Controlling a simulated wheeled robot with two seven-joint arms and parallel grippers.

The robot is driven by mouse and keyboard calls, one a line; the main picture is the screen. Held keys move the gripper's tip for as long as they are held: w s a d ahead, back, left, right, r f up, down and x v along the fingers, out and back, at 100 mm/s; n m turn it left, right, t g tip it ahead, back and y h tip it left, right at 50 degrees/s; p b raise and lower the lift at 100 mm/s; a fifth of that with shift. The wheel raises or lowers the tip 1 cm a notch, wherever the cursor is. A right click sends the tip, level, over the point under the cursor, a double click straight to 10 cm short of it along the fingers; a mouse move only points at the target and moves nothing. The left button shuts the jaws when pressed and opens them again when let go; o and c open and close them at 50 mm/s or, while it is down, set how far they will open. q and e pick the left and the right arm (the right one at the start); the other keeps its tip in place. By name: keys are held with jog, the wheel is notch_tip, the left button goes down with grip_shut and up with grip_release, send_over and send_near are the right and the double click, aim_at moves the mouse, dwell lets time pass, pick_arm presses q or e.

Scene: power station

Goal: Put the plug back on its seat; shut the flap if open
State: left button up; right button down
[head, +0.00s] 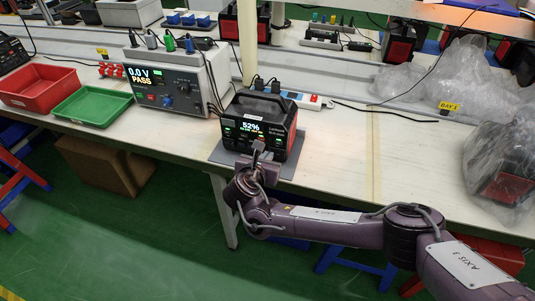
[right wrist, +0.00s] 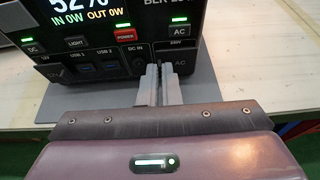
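The black power station (head: 258,128) stands on a grey mat at the bench's front edge, its lit screen reading 52%. My right gripper (head: 258,150) is in front of its lower face. In the right wrist view its two grey fingers (right wrist: 160,72) are close together, with only a thin dark gap and nothing clearly held. They point at the area between the DC IN port and the dark AC flap (right wrist: 182,66), which looks shut. Several plugs stand on the tester (head: 168,82), among them a green plug (head: 169,42); I cannot tell which is the task's. My left gripper is not in view.
A white power strip (head: 302,100) with black plugs lies behind the power station. A red tray (head: 38,88) and green tray (head: 92,105) are at the left. Plastic-wrapped units (head: 505,165) are at the right. The bench is bare between them and the power station.

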dwell(0.4)
jog(key=c, duration=1.6)
grip_release()
jog(key=p+v, duration=0.1)
jog(key=v, duration=0.6)
jog(key=shift+s+a, duration=0.15)
jog(key=shift+s, duration=0.15)
